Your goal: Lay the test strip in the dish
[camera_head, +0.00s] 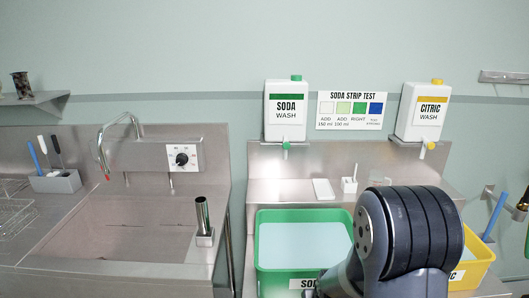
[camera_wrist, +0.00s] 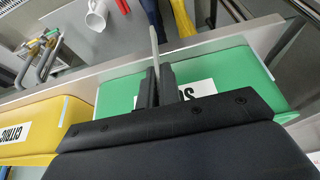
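My gripper (camera_wrist: 159,82) shows in the wrist view with its two dark fingers close together. A thin grey strip (camera_wrist: 154,48), which looks like the test strip, stands out from between them and appears held. In the head view my dark arm covers the gripper and the strip. A flat white rectangular piece (camera_head: 323,189), probably the dish, lies on the steel ledge behind the green tub, apart from the gripper. A small white holder (camera_head: 349,185) with a thin upright piece stands to its right.
The green soda tub (camera_head: 262,262) holds pale liquid and shows near my gripper in the wrist view (camera_wrist: 225,65). The yellow citric tub (camera_head: 483,258) is at the right. Soda (camera_head: 286,110) and citric (camera_head: 421,112) jugs hang above the ledge. A steel sink (camera_head: 120,225) is at left.

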